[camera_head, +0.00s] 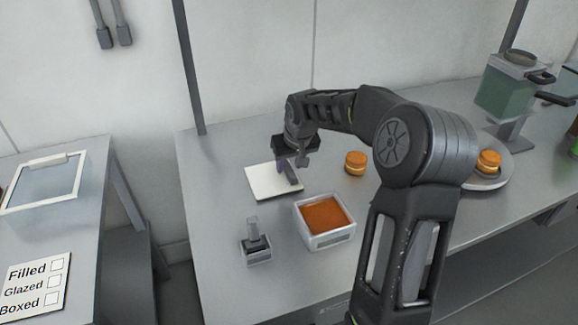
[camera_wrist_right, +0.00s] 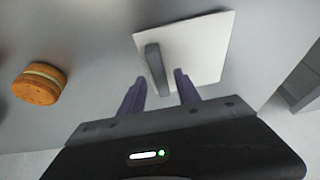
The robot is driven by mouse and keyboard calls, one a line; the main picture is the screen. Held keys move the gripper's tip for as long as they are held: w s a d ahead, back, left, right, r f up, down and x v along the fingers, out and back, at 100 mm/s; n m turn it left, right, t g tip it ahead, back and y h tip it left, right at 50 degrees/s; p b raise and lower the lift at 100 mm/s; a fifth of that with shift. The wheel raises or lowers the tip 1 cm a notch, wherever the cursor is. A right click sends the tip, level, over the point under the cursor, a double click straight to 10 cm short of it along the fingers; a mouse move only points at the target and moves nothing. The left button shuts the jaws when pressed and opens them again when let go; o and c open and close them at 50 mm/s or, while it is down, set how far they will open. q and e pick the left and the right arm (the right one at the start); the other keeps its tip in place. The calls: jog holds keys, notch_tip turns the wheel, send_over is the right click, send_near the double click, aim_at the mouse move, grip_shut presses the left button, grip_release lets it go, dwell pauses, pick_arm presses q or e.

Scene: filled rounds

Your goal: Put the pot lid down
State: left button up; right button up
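The pot lid (camera_head: 262,181) is a white square plate with a grey bar handle. It appears to lie flat on the metal table, left of and behind the square pot (camera_head: 328,241), which is uncovered and holds an orange filling. My right gripper (camera_head: 290,178) is over the lid at its handle. In the right wrist view, the lid (camera_wrist_right: 207,50) lies beyond the fingertips. The purple fingers of the gripper (camera_wrist_right: 161,80) are apart, with the near end of the handle (camera_wrist_right: 155,68) between them and gaps beside it. My left gripper is not in view.
A small grey holder (camera_head: 257,256) with an upright tool stands left of the pot. A filled round (camera_head: 355,163) sits right of the lid; another (camera_head: 489,160) is on a plate (camera_head: 485,183). A dispenser (camera_head: 505,88) stands at the back right. Table left of the lid is clear.

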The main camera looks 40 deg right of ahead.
jog(key=b+v, duration=0.1)
jog(key=v, duration=0.9)
jog(key=shift+s+r, duration=0.15)
jog(key=shift+r, duration=0.1)
